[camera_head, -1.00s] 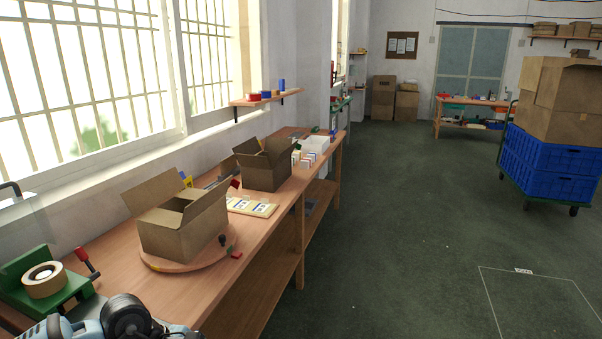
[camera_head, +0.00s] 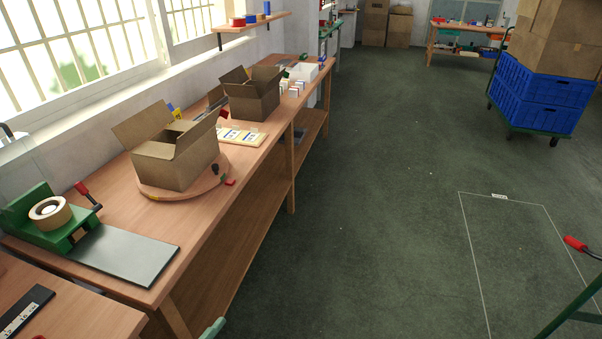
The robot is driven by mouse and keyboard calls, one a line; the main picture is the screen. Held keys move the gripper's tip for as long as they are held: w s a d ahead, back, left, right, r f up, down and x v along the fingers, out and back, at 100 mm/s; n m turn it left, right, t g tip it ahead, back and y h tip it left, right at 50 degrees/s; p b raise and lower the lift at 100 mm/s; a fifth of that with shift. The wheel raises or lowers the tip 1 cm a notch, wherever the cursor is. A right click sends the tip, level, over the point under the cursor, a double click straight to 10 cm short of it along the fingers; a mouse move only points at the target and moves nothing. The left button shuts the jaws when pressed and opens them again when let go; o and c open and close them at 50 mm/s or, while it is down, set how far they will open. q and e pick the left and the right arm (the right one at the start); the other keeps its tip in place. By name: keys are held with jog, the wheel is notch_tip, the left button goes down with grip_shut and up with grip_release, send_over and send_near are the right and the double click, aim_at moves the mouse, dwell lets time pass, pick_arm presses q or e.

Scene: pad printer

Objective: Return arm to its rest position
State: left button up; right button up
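Neither of my grippers shows in the head view, and no part of my arms can be made out, so I cannot see whether they are open or holding anything. The wooden workbench (camera_head: 107,219) runs along the left wall under the windows. An open cardboard box (camera_head: 172,162) stands on a round wooden turntable (camera_head: 208,184) on the bench. A green tape dispenser (camera_head: 22,211) with a tape roll (camera_head: 50,212) sits at the near left, beside a flat grey plate (camera_head: 124,255).
A second open box (camera_head: 251,94) and a board with labels (camera_head: 240,137) lie farther along the bench. A green frame with a red grip (camera_head: 575,243) shows at lower right. Blue crates (camera_head: 543,97) stand on a cart at right. The middle floor is clear.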

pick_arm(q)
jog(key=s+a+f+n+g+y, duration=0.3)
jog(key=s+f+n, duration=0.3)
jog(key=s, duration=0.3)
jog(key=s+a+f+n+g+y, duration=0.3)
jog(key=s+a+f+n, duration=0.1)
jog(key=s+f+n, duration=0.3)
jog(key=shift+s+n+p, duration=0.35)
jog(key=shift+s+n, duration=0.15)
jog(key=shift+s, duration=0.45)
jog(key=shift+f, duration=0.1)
